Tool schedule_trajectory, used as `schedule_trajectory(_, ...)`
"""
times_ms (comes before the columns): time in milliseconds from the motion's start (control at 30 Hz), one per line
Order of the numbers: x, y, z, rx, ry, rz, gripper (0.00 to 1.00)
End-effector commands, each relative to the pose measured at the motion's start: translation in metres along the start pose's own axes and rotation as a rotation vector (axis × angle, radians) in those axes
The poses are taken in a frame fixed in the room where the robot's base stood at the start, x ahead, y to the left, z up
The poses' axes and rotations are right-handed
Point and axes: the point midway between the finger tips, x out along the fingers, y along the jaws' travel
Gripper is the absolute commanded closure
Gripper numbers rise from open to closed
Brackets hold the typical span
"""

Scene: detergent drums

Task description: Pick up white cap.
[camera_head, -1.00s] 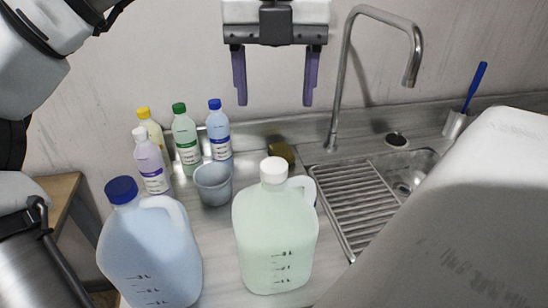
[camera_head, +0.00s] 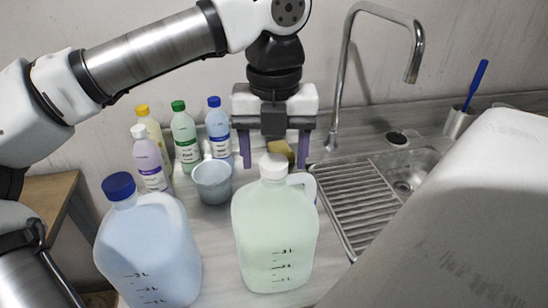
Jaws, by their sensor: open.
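The white cap (camera_head: 273,167) sits on the neck of a pale green translucent jug (camera_head: 275,235) that stands upright on the counter, in the middle of the head view. My gripper (camera_head: 274,163) points down behind and above the cap, with its two purple fingers apart, one to each side of the cap in the picture. The fingers are open and empty. I cannot tell exactly how far the fingertips are from the cap in depth. A small bottle with purple liquid (camera_head: 150,162) also has a white cap, at the left.
A blue-capped jug (camera_head: 150,245) stands at the left front. A grey cup (camera_head: 212,182) and several small bottles stand behind it. A sponge (camera_head: 281,150) lies behind my gripper. The sink (camera_head: 405,170) and tall faucet (camera_head: 345,80) are at the right.

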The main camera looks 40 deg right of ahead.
Motion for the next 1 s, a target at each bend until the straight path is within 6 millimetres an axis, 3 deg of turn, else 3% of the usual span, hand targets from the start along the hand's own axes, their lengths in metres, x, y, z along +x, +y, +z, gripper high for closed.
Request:
schedule_trajectory(167,0.000,0.000,0.000,-0.001,0.000,0.000,0.36)
schedule_trajectory(500,0.000,0.000,0.000,-0.001,-0.001,0.000,0.81)
schedule_trajectory(1000,-0.011,0.001,0.000,0.000,-0.001,0.001,0.81)
